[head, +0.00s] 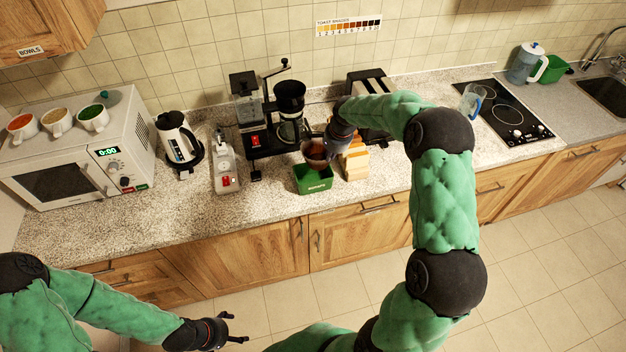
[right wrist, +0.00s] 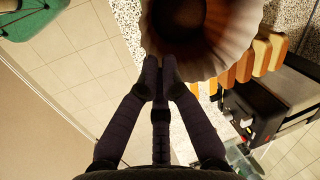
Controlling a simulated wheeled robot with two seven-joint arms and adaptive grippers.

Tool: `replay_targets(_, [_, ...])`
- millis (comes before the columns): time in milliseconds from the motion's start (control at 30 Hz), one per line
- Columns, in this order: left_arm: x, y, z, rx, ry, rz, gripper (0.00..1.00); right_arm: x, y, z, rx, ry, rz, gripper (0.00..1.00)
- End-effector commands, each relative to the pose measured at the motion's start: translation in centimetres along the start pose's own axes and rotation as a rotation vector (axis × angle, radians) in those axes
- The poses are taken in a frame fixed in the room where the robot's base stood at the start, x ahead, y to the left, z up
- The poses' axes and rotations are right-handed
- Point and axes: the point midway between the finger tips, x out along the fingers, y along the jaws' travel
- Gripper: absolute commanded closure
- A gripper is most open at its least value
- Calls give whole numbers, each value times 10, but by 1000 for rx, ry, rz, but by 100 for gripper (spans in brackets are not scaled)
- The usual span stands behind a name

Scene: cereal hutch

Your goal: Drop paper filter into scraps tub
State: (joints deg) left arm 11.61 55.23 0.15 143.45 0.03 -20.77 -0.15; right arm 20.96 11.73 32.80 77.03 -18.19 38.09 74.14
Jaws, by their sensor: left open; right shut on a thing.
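The paper filter (head: 315,152) is a brownish fluted cup with dark contents. In the right wrist view the filter (right wrist: 238,40) shows its pale pleated wall and dark inside. My right gripper (head: 329,152) is shut on the filter's rim; its fingers (right wrist: 160,78) meet at the edge of the paper. The green scraps tub (head: 313,184) stands on the counter near its front edge, with pale lettering on its front. The filter appears above the tub, partly hiding its opening. My left gripper (head: 238,329) is open and empty, low in front of the cabinets.
Bread slices (head: 355,162) stand just right of the tub, with a toaster (head: 368,92) behind. A coffee machine (head: 262,118) stands behind the tub. A red-switched grey appliance (head: 225,165) and a kettle (head: 178,140) stand to the left. The counter front left is clear.

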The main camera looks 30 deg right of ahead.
Motion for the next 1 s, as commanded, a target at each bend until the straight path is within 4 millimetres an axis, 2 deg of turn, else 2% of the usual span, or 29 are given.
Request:
replay_targets(33, [5,-2,0,0,0,0,22,9,3,0,0,0,1,100])
replay_targets(233, [13,-5,-1,0,0,0,22,26,8,0,0,-1,1,100])
replay_targets(567, [13,-5,-1,0,1,0,22,28,8,0,0,0,0,100])
replay_targets(600, [13,-5,-1,0,1,0,22,28,8,0,0,0,0,85])
replay_targets(667, [13,-5,-1,0,1,0,22,28,8,0,0,0,0,68])
replay_targets(1000, [14,-5,-1,0,1,0,22,27,8,0,-1,0,0,66])
